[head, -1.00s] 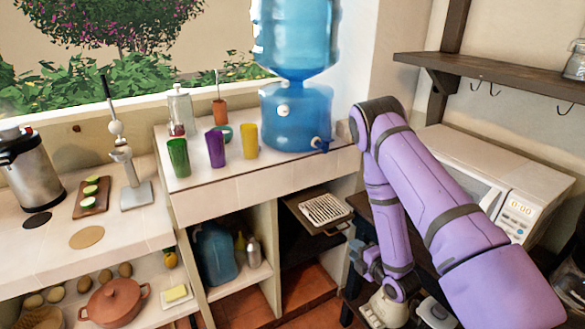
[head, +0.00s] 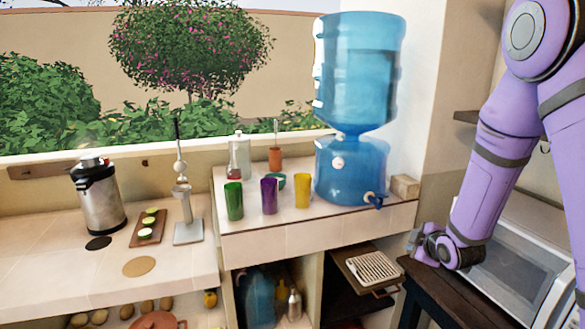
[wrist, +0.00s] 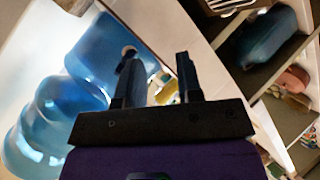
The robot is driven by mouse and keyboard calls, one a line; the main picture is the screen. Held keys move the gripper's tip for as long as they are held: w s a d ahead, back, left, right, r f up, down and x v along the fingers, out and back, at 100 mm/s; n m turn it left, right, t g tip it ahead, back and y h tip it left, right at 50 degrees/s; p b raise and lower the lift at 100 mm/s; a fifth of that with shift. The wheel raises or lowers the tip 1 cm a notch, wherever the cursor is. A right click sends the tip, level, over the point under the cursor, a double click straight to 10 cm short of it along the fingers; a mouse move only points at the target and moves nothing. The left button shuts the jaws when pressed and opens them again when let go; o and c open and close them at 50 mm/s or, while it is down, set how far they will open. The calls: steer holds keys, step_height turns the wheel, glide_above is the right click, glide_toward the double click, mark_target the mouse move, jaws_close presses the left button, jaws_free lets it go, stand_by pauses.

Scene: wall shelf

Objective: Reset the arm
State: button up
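My arm is purple and stands at the right of the head view, with the forearm hanging down. My gripper (head: 418,242) is at its lower end, just right of the tiled counter's corner and above the dark stool-like table. In the wrist view my gripper (wrist: 157,62) shows two black fingers apart with nothing held between them. The blue water dispenser (head: 352,165) stands on the raised counter, left of my arm; it also shows in the wrist view (wrist: 92,55), left of the fingers.
A white microwave (head: 515,265) is behind and below my forearm. A dark wall shelf (head: 466,117) is partly hidden by my arm. Green (head: 234,202), purple (head: 269,196) and yellow (head: 303,191) cups stand on the raised counter.

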steer(key=s+r+m+g+h, duration=0.15)
steer(key=s+r+m, duration=0.3)
steer(key=r, duration=0.65)
steer(key=s+a+r+m+g, duration=0.1)
steer(key=s+r+m, duration=0.2)
steer(key=s, duration=0.7)
steer(key=s+a+r+m+g, duration=0.1)
steer(key=s+r+m+g, duration=0.1)
steer(key=s+r, duration=0.4)
steer(key=s+r+m+g, duration=0.2)
steer(key=s+r+m, duration=0.2)
steer(key=s, duration=1)
steer(key=shift+a+r+y, duration=0.35)
steer(key=shift+a+r, duration=0.05)
steer(key=shift+r, duration=0.4)
